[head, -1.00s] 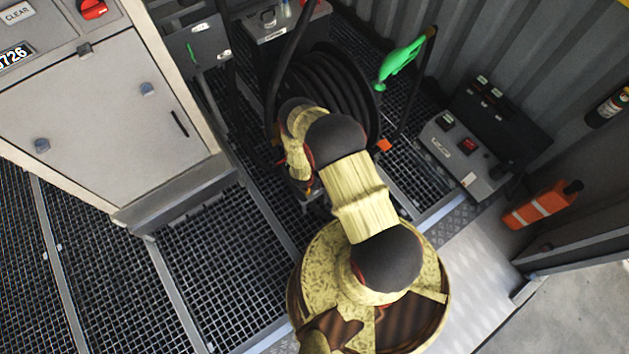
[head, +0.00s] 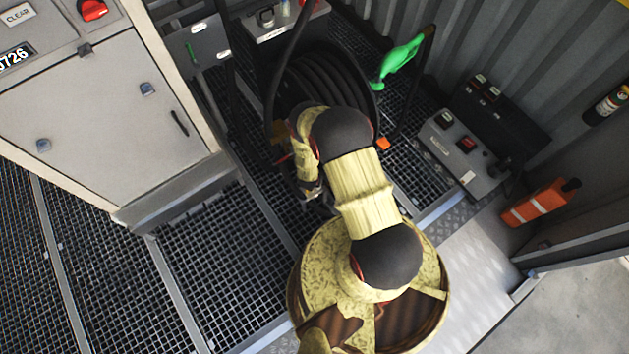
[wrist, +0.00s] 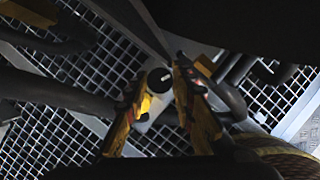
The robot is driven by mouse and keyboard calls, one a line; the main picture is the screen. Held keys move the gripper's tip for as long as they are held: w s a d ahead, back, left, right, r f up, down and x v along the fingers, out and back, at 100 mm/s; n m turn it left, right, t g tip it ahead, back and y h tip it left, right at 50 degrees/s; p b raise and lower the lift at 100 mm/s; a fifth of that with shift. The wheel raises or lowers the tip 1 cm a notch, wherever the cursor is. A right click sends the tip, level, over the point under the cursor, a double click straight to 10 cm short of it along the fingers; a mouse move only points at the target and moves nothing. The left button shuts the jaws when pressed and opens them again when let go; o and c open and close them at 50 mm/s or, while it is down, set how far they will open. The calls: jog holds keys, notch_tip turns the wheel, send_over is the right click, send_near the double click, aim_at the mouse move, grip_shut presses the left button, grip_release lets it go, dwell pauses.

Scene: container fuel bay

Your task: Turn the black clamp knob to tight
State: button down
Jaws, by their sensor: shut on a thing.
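The black clamp knob (wrist: 160,79) shows in the wrist view as a small round black cap with a pale mark. It sits on a light-coloured mount, between the two yellow and black fingers of my gripper (wrist: 162,92). My gripper is shut on the knob, one finger on each side. The lower part of the knob and its mount are partly hidden by the fingers. In the head view my arm covers the knob, low in front of the hose reel (head: 318,82).
A grey cabinet (head: 105,120) stands at the left. A green fuel nozzle (head: 400,60) is by the reel. A grey control box (head: 460,150) and an orange container (head: 540,203) are at the right. Dark hoses (wrist: 60,92) pass close to my gripper. Grating covers the floor.

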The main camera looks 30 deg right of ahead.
jog(key=c, duration=1.8)
grip_release()
jog(key=shift+o, duration=0.2)
jog(key=shift+a+r, duration=0.1)
jog(key=shift+r, duration=0.3)
jog(key=v, duration=1.1)
jog(key=shift+s, duration=0.2)
jog(key=shift+o, duration=0.2)
jog(key=shift+a, duration=0.1)
